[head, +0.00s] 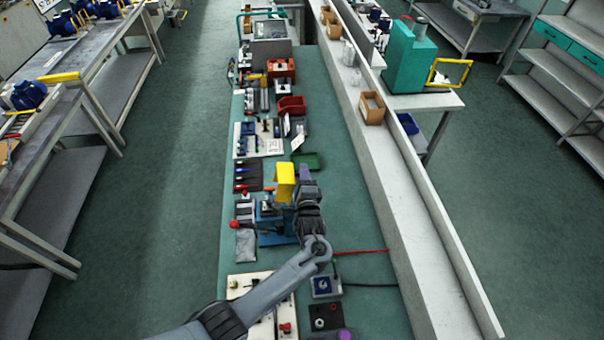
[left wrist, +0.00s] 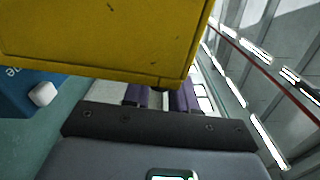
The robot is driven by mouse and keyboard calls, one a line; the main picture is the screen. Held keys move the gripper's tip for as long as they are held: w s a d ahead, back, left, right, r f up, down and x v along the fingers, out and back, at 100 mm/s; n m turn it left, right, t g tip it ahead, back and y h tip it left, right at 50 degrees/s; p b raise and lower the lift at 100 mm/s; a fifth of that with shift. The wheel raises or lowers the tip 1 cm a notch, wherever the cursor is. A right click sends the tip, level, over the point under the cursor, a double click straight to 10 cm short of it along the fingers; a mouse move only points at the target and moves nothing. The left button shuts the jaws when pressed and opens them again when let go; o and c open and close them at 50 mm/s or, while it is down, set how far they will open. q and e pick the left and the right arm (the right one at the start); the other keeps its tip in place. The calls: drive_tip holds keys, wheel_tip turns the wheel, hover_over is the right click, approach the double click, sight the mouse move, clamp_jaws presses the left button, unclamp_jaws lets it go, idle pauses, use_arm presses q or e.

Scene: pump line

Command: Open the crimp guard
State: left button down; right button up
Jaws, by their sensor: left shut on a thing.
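The yellow crimp guard (head: 284,182) stands above a blue crimp press (head: 268,236) with a red knob (head: 234,224), on the green bench. My left gripper (head: 303,177) is at the guard's right side. In the left wrist view the guard (left wrist: 110,40) fills the upper left as a flat yellow panel. The purple fingers of my left gripper (left wrist: 162,95) reach behind its lower edge and are shut on it. The exact grip point is hidden behind the panel. I cannot tell how far the guard is swung. My right gripper is not in view.
A green tray (head: 308,161) and a red bin (head: 291,106) lie farther back. A pale board (head: 250,284) and a red cable (head: 362,251) lie nearer. The bench strip right of the press is mostly clear.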

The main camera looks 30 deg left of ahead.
use_arm(q)
drive_tip(key=shift+d+f, duration=0.1)
idle(0.4)
drive_tip(key=c, duration=1)
unclamp_jaws()
drive_tip(key=shift+w, duration=0.1)
drive_tip(key=shift+c, duration=0.2)
drive_tip(key=v, duration=1)
drive_tip(key=shift+s+d, duration=0.2)
drive_tip(key=shift+s, duration=0.15)
